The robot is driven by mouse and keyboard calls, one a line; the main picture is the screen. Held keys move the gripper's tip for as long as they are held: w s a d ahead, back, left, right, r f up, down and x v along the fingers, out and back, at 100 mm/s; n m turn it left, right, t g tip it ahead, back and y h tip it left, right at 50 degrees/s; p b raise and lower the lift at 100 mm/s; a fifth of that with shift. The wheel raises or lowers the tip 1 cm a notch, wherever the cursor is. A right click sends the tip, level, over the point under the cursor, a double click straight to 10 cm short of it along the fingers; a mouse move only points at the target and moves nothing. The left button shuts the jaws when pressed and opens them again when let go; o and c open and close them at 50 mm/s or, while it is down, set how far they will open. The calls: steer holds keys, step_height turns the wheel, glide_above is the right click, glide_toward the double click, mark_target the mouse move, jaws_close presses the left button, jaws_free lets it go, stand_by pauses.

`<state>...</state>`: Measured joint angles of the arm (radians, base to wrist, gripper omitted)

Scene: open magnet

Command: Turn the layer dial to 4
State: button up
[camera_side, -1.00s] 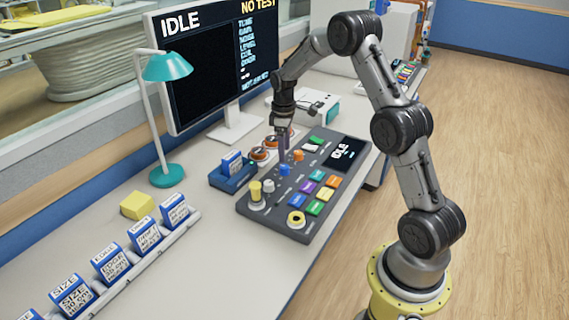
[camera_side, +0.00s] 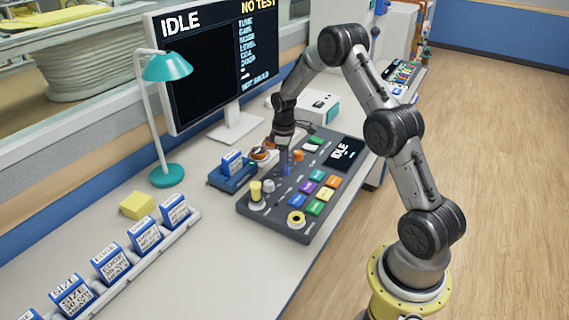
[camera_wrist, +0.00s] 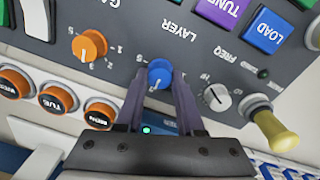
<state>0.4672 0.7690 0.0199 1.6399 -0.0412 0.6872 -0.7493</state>
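The layer dial is a blue knob (camera_wrist: 159,72) on the grey console, beside the upside-down LAYER label in the wrist view. A pale pointer mark shows on its lower side, but I cannot read which number it points at. In the side view the blue dial (camera_side: 284,168) is partly hidden by the fingers. My gripper (camera_wrist: 160,80) points down with one finger on each side of the dial. The fingers look open, with only narrow gaps to the knob. My gripper (camera_side: 284,157) is low at the console in the side view.
A yellow-handled lever (camera_wrist: 275,132) and orange round buttons (camera_wrist: 58,98) are close by.

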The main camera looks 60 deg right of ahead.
jaws_close()
steer(key=shift+m, duration=0.3)
steer(key=m, duration=0.4)
steer(key=shift+m, duration=0.3)
steer(key=shift+w+m, duration=0.1)
steer(key=shift+m, duration=2.2)
steer(key=o, duration=0.7)
jaws_free()
